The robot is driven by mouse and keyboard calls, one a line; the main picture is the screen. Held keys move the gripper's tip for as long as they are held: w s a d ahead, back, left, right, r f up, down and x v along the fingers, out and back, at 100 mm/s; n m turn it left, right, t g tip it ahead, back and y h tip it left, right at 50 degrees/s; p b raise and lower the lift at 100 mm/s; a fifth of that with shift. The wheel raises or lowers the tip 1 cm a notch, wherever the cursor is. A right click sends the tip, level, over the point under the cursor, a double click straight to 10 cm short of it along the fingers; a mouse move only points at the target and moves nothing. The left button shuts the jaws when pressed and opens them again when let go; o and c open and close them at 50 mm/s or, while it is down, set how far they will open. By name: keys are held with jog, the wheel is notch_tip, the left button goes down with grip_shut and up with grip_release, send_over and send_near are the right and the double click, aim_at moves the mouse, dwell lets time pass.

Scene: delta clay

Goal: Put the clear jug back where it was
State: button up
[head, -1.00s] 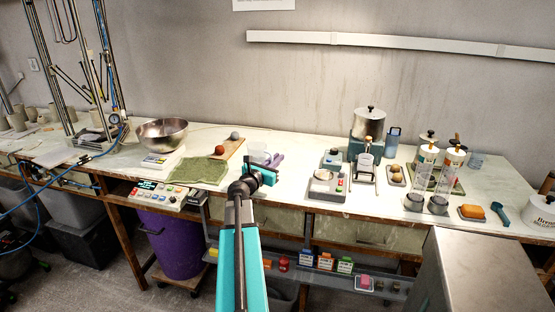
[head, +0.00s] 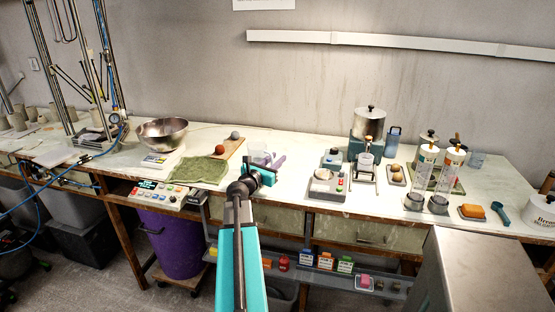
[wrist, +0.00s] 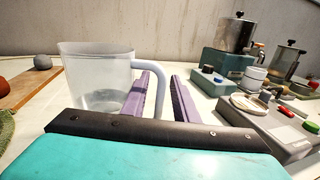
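The clear jug (wrist: 92,80) stands upright on the bench on the left of the wrist view, its handle (wrist: 159,88) pointing right. My gripper (wrist: 162,82) is open, with one purple finger on each side of the handle's outer bar. The left finger appears to lie between the handle and the jug's body; I see a gap before the right finger. In the head view the jug (head: 259,155) is small and partly hidden by my gripper (head: 275,162).
A wooden board (head: 233,148) with a red ball and a grey ball, and a green cloth (head: 200,169), lie left of the jug. A grey device with buttons (wrist: 262,125) stands to the right. The bench between jug and device looks clear.

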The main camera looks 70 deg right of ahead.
jog(key=shift+b+v, duration=0.7)
jog(key=shift+v, duration=4.95)
